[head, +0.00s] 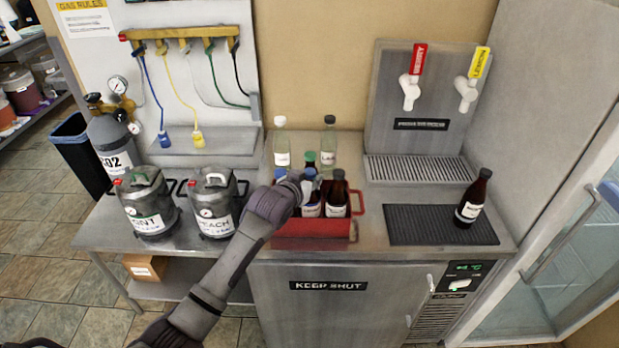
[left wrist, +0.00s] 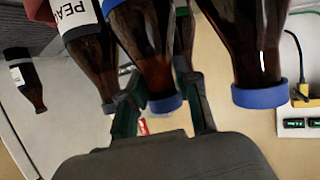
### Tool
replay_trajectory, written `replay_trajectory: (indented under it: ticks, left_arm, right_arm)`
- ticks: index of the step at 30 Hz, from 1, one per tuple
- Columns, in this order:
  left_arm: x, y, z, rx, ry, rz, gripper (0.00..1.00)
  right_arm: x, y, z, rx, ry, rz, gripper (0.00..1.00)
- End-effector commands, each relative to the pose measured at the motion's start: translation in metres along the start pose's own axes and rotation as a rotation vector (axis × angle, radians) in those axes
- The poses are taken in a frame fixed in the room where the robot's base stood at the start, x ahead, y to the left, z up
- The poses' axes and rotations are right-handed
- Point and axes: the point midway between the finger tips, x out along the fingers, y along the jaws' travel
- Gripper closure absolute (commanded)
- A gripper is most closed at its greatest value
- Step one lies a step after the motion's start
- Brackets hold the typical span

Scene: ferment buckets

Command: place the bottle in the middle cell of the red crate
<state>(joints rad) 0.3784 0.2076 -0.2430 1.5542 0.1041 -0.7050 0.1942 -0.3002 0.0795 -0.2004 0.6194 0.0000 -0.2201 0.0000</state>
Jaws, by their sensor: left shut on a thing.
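The red crate (head: 312,243) stands on the steel counter with several brown bottles in it. My left gripper (head: 300,184) reaches over the crate from the front left. In the left wrist view its fingers (left wrist: 163,108) are shut around the neck of a brown bottle (left wrist: 142,45) with a blue cap. The bottle is among the crate's other bottles. Its base is hidden, so I cannot tell its exact cell or whether it touches the crate floor. A dark-capped bottle (head: 337,196) stands at the crate's right. My right gripper is not in view.
A brown bottle (head: 471,200) stands on the dark mat (head: 420,226) at right. Two clear bottles (head: 282,147) (head: 329,143) stand behind the crate. Two metal kegs (head: 147,205) (head: 213,203) stand at left. The drip tray (head: 418,169) lies below two taps.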

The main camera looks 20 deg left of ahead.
Motion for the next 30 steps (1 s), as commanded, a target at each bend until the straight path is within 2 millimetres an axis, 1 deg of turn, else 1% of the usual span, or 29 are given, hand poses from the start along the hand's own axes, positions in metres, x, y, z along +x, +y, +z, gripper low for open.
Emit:
replay_trajectory:
  ticks: [1, 5, 6, 8, 9, 10, 18, 22, 26, 30]
  left_arm:
    - [0.000, 0.000, -0.003, 0.000, 0.007, 0.000, 1.00]
    - [0.001, 0.000, 0.000, 0.000, 0.006, 0.000, 1.00]
    - [0.001, 0.000, 0.002, 0.000, 0.000, 0.000, 0.64]
    - [0.001, 0.000, 0.002, 0.000, -0.001, 0.000, 0.54]
    - [0.001, 0.000, 0.002, 0.000, -0.001, 0.000, 0.47]
    - [0.001, 0.000, 0.002, 0.000, -0.001, 0.000, 0.43]
    - [0.001, 0.000, 0.001, 0.000, 0.000, 0.000, 0.43]
    - [-0.004, 0.000, 0.000, 0.000, 0.001, 0.000, 0.43]
    - [-0.019, -0.001, 0.001, 0.001, 0.001, 0.000, 0.43]
    - [-0.044, 0.000, 0.001, 0.000, 0.002, 0.000, 0.43]
  right_arm:
    - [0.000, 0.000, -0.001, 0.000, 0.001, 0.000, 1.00]
    - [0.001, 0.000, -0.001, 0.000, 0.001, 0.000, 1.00]
    - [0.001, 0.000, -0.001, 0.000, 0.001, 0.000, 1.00]
    - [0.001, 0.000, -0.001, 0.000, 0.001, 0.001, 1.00]
    - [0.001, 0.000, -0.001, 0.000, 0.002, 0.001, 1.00]
    - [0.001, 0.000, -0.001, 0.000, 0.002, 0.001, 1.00]
    - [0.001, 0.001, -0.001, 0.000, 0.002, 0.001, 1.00]
    - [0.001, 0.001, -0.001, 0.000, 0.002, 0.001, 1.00]
    - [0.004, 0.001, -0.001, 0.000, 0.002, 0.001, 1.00]
    - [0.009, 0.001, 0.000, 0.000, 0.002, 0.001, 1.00]
